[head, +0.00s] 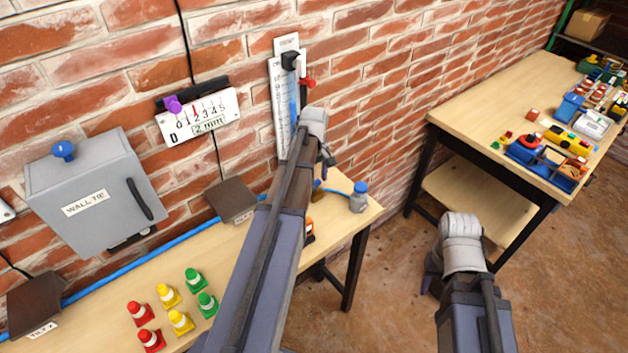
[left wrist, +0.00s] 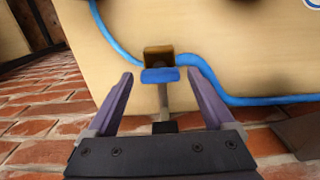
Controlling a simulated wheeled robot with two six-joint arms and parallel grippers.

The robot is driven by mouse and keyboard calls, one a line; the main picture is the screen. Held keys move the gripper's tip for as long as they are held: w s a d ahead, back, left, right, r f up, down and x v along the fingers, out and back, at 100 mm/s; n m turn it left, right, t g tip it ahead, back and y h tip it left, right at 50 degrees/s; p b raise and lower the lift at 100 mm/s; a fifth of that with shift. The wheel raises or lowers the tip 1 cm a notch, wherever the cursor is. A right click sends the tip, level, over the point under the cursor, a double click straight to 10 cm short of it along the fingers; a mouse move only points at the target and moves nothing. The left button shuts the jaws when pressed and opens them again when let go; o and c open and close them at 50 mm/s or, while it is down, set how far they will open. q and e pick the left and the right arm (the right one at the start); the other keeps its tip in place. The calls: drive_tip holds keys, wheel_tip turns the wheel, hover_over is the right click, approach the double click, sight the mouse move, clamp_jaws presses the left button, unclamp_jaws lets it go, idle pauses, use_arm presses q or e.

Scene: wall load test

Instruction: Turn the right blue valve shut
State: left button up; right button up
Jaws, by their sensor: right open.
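A valve with a brass body and a blue handle (left wrist: 160,75) sits on the blue hose in the left wrist view. Its handle lies crosswise, ahead of and between my left fingertips. I cannot tell whether they touch it. In the head view a bit of brass (head: 317,188) shows beside my left arm; its blue handle is hidden there. My left gripper (left wrist: 160,74) is open, with nothing held between its fingers. My right gripper (head: 431,284) is open and mostly hidden behind its wrist, over the floor between the tables.
A grey box (head: 90,190), a dial gauge (head: 197,117) and a scale (head: 284,95) are on the brick wall. The right table (head: 480,110) holds several toys.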

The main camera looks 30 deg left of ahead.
use_arm(q)
drive_tip(key=c, duration=1.2)
drive_tip(key=shift+m, duration=0.4)
drive_tip(key=m, duration=0.3)
drive_tip(key=shift+m, duration=0.3)
drive_tip(key=m, duration=0.4)
drive_tip(key=shift+m, duration=0.3)
drive_tip(key=m, duration=0.4)
drive_tip(key=shift+m, duration=2.5)
